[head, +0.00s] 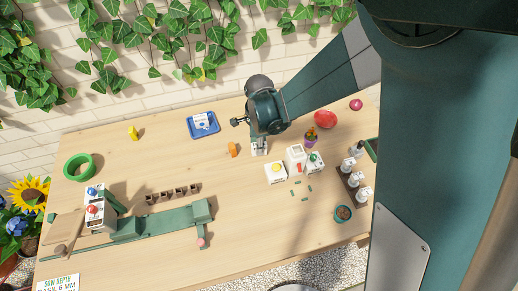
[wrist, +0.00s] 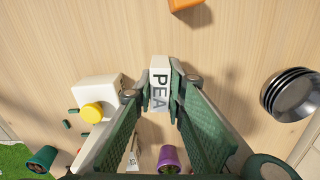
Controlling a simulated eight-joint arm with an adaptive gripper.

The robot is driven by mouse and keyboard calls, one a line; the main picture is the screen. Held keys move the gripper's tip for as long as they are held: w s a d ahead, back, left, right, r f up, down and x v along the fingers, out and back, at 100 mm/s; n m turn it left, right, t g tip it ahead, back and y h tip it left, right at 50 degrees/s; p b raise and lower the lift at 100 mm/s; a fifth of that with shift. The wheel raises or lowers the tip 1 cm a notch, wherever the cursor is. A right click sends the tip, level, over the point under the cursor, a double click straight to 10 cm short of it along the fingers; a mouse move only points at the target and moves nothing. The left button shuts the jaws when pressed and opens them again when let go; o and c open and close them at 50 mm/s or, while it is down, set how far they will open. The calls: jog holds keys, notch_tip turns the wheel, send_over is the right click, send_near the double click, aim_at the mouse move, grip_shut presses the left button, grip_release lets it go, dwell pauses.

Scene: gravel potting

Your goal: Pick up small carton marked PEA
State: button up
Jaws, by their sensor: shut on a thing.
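The small white carton marked PEA (wrist: 159,84) is between the fingers of my gripper (wrist: 160,95) in the wrist view, its lettering facing the camera. The gripper is shut on it, with a green finger against each side. In the head view my gripper (head: 259,141) points down over the middle of the table, with the white carton (head: 259,151) showing at its tips. I cannot tell whether the carton's base touches the table.
A white box with a yellow cap (head: 275,173) stands close by, with other white boxes (head: 296,155) beside it. An orange block (head: 233,149) lies left of the gripper. A purple pot (head: 310,139) is to the right. A round metal container (wrist: 291,94) shows in the wrist view.

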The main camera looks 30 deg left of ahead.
jog(key=shift+r+p, duration=0.4)
jog(key=shift+r, duration=3.55)
